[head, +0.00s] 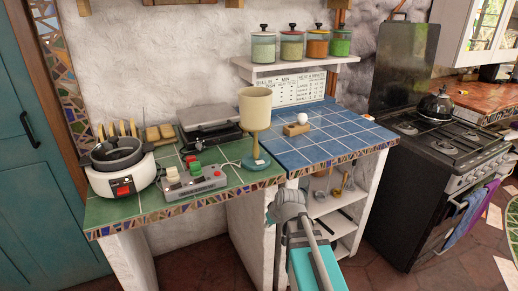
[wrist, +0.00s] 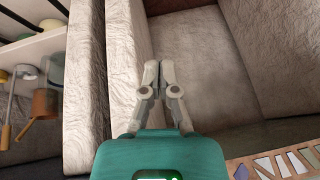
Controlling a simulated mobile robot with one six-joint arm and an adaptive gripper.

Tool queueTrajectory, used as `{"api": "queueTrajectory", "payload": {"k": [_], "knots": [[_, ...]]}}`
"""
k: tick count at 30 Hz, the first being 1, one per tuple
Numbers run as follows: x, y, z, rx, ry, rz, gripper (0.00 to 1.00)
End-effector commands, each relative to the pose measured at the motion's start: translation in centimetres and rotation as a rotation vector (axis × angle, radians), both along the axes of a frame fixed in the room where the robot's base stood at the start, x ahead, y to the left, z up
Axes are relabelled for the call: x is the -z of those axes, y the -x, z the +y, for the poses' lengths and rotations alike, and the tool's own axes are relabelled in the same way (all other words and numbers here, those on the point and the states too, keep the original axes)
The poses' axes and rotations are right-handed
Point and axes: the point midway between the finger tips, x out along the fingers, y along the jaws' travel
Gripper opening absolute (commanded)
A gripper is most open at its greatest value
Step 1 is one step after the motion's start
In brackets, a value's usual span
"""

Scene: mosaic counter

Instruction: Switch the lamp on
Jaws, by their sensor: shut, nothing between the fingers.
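The lamp (head: 254,108) stands upright on the green-tiled counter, beside the blue-tiled part. It has a beige drum shade, a wooden stem and a round teal base (head: 258,162) with a small pale detail on its front. I cannot tell whether it is lit. A pale cord runs left from it toward a grey power strip (head: 198,184) with red and green parts on top. My gripper (wrist: 160,65) is shut and empty in the wrist view, in front of pale rough panels below the counter. The lamp is not in the wrist view. My fingertips are not clear in the head view.
A white cooker (head: 122,178) stands left of the strip, with a dark grill (head: 209,122) behind. A wooden block (head: 296,129) lies on the blue tiles. The mosaic counter edge (wrist: 285,163) and open shelves with hanging utensils (wrist: 42,103) are close to my gripper.

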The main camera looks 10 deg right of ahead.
Motion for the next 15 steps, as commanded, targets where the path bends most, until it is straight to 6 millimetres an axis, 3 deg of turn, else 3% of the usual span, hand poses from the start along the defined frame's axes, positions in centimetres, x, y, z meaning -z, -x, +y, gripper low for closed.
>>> {"api": "queueTrajectory", "payload": {"k": [1, 15], "knots": [[-1.6, -0.3, -0.1, -0.001, -0.002, -0.009, 0.00], [-8.9, -2.2, -0.5, -0.013, -0.022, -0.094, 0.00]]}}
